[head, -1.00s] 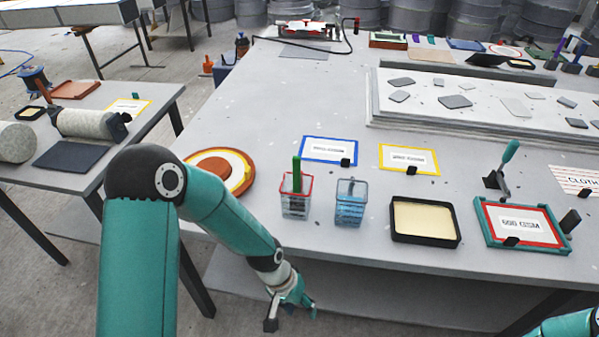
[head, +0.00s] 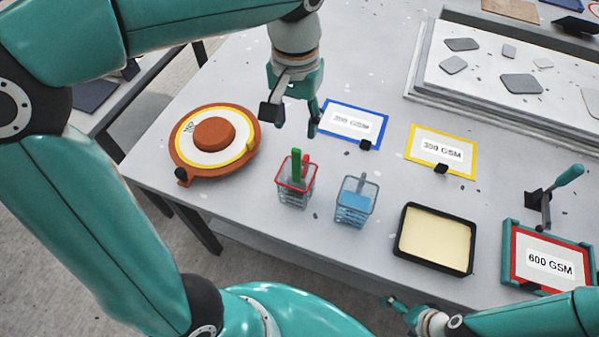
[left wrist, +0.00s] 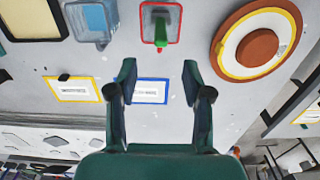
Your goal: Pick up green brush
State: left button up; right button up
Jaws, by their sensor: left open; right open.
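The green brush (head: 296,165) stands upright in a red-rimmed wire basket (head: 281,186) on the table, with a red handle beside it. In the left wrist view the green brush (left wrist: 160,32) is seen inside the red rim near the top. My left gripper (head: 292,118) is open and empty, above the table and behind the basket in the head view. In the left wrist view its fingers (left wrist: 158,75) are spread apart, with the basket beyond them. My right gripper (head: 397,304) is at the table's front edge, small in view, away from the brush.
A blue-filled basket (head: 354,205) stands right of the red one. A black tray (head: 403,238) lies further right. A round orange-brown disc (head: 213,135) lies left. Blue-framed (head: 352,122) and yellow-framed (head: 442,152) cards lie behind. A teal frame (head: 509,262) sits far right.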

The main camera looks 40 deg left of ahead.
aim_at(294, 150)
pick_arm(q)
notch_tip(294, 150, down, 9)
jog(key=shift+s+a+r, duration=0.15)
jog(key=shift+r, duration=0.05)
jog(key=f, duration=0.5)
jog(key=shift+w+p, duration=0.2)
jog(key=shift+p, duration=0.2)
jog(key=shift+c, duration=0.3)
jog(key=shift+r, duration=0.1)
grip_shut()
